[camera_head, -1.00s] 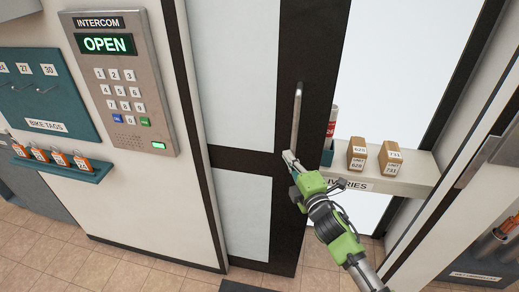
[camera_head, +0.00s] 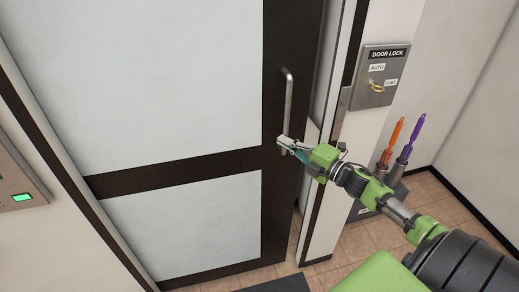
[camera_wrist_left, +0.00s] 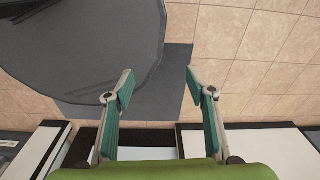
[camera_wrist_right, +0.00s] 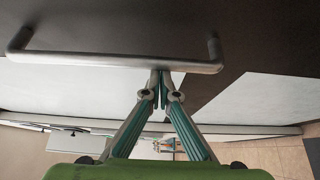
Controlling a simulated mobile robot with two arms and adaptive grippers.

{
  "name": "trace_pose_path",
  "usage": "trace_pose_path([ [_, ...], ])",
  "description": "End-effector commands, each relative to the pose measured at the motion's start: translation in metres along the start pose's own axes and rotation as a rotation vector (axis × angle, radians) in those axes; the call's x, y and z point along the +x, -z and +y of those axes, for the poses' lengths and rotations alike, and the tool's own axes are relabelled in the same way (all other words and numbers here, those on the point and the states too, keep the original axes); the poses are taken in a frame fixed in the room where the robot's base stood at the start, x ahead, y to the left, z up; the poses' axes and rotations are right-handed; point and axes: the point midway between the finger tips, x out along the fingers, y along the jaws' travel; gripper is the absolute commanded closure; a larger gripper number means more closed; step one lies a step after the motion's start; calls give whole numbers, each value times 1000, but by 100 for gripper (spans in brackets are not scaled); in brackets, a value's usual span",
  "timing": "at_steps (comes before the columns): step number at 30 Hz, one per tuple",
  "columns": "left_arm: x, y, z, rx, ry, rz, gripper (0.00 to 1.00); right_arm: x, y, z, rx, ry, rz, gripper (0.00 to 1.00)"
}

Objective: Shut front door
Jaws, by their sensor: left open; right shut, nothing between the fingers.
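The front door (camera_head: 180,215) has pale panels in a dark frame and fills the left and middle of the head view. Its upright metal handle (camera_head: 289,100) is near the door's right edge; in the right wrist view the handle (camera_wrist_right: 110,60) lies across the picture. A narrow gap seems to show between the door's edge and the right jamb (camera_head: 340,130). My right gripper (camera_head: 283,142) is shut and empty, its tips at the handle's lower end; in the right wrist view the tips seem to touch the bar. My left gripper (camera_wrist_left: 159,82) is open and empty above the floor.
A door lock panel (camera_head: 368,97) with a key is on the wall right of the door. Orange (camera_head: 391,140) and purple (camera_head: 411,137) umbrella-like items stand below it. The intercom's edge (camera_head: 20,180) shows at the left. A dark mat (camera_head: 285,284) lies on the tiled floor.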

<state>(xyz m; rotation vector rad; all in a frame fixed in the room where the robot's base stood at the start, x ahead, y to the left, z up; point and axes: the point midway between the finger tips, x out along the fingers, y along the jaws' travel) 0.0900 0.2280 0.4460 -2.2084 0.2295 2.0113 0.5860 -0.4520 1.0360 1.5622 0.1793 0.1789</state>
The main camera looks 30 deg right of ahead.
Motion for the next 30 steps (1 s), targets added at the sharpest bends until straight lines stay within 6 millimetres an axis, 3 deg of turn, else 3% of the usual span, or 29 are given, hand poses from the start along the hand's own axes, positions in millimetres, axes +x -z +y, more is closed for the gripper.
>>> trace_pose_path([
  [1, 5, 0, 2, 1, -2, 0, 50, -8, -19, -3, -5, 6, -18, 100],
  [3, 8, -1, 1, 2, -1, 0, 50, -16, -33, -2, -5, 5, -19, 100],
  [9, 13, -3, -4, 4, 4, -2, 50, -32, -59, 0, -3, 2, -14, 100],
  [16, 15, -4, -5, 5, 6, -2, 50, -40, -71, 0, -2, 2, -14, 100],
  [30, 15, -4, -10, 5, 11, -3, 50, -40, -74, 1, -2, 1, -20, 100],
])
